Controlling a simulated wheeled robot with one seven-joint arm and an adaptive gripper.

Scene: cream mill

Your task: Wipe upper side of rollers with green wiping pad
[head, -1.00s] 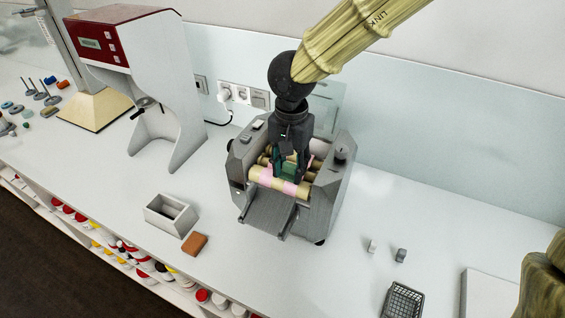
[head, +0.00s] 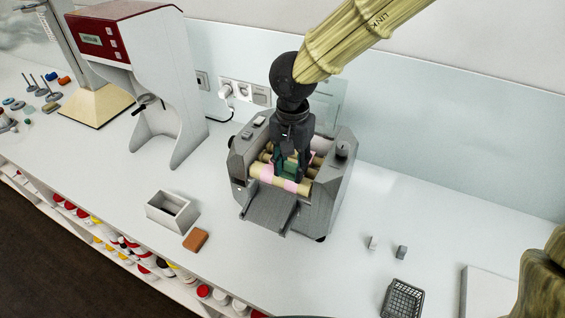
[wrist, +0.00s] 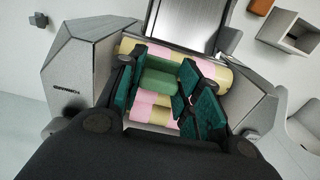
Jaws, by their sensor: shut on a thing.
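The mill (head: 323,207) is a grey machine on the counter, with cream rollers (head: 258,171) lying side by side in its open top. The rollers carry pink patches, which also show on the near roller in the wrist view (wrist: 212,73). My gripper (head: 287,169) points down into the mill opening and is shut on the green wiping pad (wrist: 160,78). The pad is between the fingers, over the rollers' middle. It appears to be at roller height, but I cannot tell whether it touches them. My fingers hide part of the rollers behind.
The mill's side walls rise close on both sides of my gripper. A grey open box (head: 172,211) and an orange-brown block (head: 196,240) lie left of the mill. A black basket (head: 403,299) stands at the front right. A red-and-white machine (head: 150,80) stands behind left.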

